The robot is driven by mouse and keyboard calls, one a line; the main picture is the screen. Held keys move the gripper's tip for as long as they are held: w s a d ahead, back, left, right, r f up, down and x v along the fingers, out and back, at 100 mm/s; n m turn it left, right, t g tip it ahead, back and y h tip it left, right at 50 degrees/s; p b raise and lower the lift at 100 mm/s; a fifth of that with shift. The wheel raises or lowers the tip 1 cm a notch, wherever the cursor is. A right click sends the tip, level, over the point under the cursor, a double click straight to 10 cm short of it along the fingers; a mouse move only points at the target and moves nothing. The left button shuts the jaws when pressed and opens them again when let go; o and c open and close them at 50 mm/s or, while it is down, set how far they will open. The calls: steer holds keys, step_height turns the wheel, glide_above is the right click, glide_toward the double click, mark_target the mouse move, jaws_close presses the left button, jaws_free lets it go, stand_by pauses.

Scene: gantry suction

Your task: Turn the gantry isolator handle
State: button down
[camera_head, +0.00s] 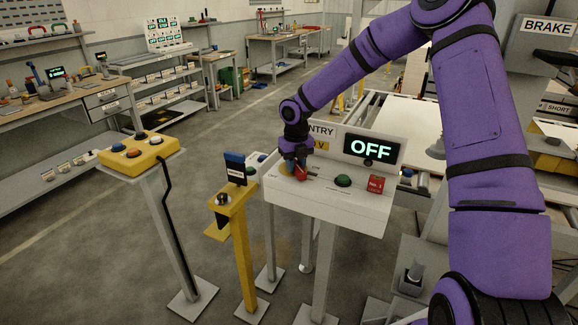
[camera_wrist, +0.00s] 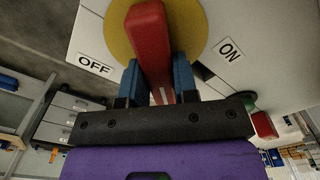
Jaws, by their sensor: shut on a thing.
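The isolator handle is a red bar (camera_wrist: 148,42) on a yellow round plate (camera_wrist: 194,22) in the wrist view. The OFF label (camera_wrist: 95,64) is on the left of the plate and the ON label (camera_wrist: 230,49) is on the right. My gripper (camera_wrist: 157,80) is shut on the red handle, with a blue finger on each side. In the head view the handle (camera_head: 300,174) is small at the left of the white gantry console (camera_head: 330,197), partly covered by my gripper (camera_head: 293,166). The console display (camera_head: 371,149) reads OFF.
A green button (camera_head: 343,181) and a red block (camera_head: 376,184) sit on the console right of the handle. A yellow pendant stand (camera_head: 232,207) and a yellow button box (camera_head: 139,152) stand to the left. Open floor lies beyond them.

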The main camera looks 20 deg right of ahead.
steer(key=n, duration=0.3)
steer(key=shift+d+n, duration=0.3)
steer(key=shift+w+d+n, duration=0.1)
steer(key=shift+d+n, duration=0.05)
steer(key=shift+n, duration=0.6)
steer(key=shift+w+d+n, duration=0.1)
steer(key=shift+n, duration=0.65)
steer(key=c, duration=0.9)
jaws_free()
step_height(320, 180, up, 11)
steer(key=shift+f, duration=0.1)
